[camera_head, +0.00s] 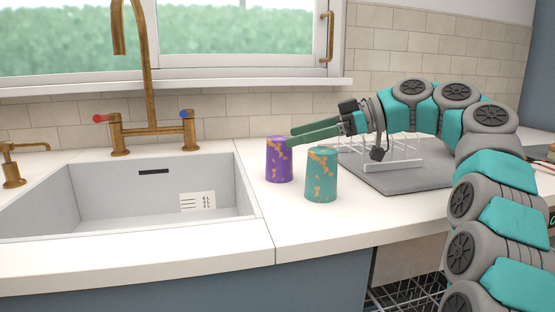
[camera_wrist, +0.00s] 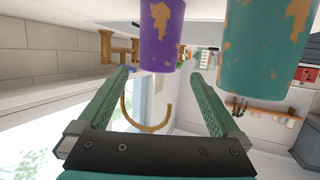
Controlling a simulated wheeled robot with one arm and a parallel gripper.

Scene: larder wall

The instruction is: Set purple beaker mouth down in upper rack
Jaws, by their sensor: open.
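The purple beaker (camera_head: 279,162) with gold patches stands upright on the counter, right of the sink. Its top looks closed, with the mouth apparently down. My gripper (camera_head: 291,138) is open and roughly level, its fingertips close to the beaker's top; whether they touch is unclear. In the wrist view, which is upside down, the purple beaker (camera_wrist: 160,35) shows beyond and between the open fingers of my gripper (camera_wrist: 163,76). A dark wire rack (camera_head: 405,294) shows in an opening below the counter; I cannot tell whether it is the upper rack.
A teal beaker (camera_head: 321,177) with gold patches stands close, right and in front of the purple one; it also fills the wrist view's upper right (camera_wrist: 262,50). A white rack (camera_head: 394,165) stands on a grey mat (camera_head: 405,182). The sink (camera_head: 150,222) lies left.

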